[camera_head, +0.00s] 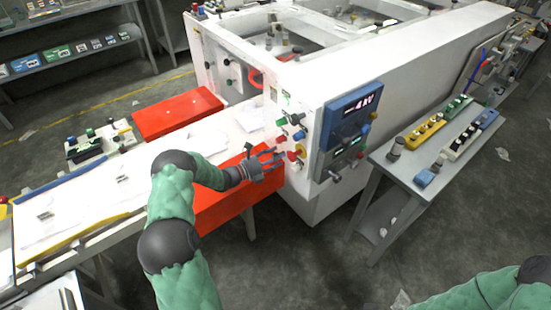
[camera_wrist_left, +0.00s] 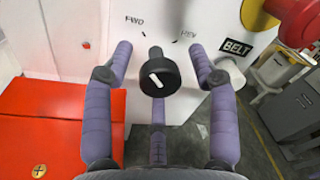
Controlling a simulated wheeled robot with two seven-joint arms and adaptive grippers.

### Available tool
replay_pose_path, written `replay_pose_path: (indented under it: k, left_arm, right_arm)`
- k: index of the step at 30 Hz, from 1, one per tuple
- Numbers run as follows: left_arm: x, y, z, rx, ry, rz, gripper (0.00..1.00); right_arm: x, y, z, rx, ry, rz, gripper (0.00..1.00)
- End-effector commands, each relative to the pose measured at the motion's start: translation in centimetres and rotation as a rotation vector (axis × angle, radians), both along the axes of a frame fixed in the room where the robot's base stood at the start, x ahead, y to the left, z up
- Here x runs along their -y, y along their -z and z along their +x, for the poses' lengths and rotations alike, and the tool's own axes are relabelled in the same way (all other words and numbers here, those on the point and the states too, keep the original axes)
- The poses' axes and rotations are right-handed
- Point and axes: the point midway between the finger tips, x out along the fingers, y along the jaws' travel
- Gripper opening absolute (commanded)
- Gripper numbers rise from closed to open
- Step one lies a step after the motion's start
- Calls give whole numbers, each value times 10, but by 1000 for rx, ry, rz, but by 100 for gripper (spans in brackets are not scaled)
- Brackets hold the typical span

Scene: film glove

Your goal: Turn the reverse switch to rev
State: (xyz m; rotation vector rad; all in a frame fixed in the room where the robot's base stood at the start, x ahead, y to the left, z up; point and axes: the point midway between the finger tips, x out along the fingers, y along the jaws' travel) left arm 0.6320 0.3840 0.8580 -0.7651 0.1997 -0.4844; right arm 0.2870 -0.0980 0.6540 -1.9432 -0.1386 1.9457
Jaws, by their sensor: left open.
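The reverse switch (camera_wrist_left: 158,80) is a black round knob with a short white mark, on the white machine face in the left wrist view. FWD (camera_wrist_left: 134,19) is printed to its upper left and REV (camera_wrist_left: 188,35) to its upper right. The mark slants, its upper end leaning left, toward the FWD side. My left gripper (camera_head: 268,162) is at the machine's front panel in the head view. In the left wrist view its purple fingers (camera_wrist_left: 161,52) are spread open on either side of the knob, with visible gaps. In the head view I cannot make out the switch clearly near the fingers.
A BELT label (camera_wrist_left: 236,48) and a large red knob on yellow (camera_wrist_left: 292,18) are to the right of the switch. A blue display panel (camera_head: 347,118) is beside the controls. Red covers (camera_head: 178,113) flank the white conveyor. A grey side table (camera_head: 400,172) stands at right.

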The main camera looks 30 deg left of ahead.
Motion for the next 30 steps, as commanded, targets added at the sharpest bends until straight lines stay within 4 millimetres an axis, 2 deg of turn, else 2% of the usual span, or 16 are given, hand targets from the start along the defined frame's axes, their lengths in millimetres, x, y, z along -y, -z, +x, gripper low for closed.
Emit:
replay_pose_path:
  k: [2,8,9,20,30]
  left_arm:
    - [0,0,0,0,0,0,58]
    - [0,0,0,0,0,0,5]
    - [0,0,0,-1,1,0,2]
    - [1,1,-1,12,2,32,2]
    - [1,2,-1,93,3,232,2]
  right_arm:
    - [0,0,0,0,0,0,58]
    - [0,0,0,0,0,0,58]
    - [0,0,0,0,0,0,58]
    - [0,0,0,0,0,0,58]
    - [0,2,0,0,0,0,58]
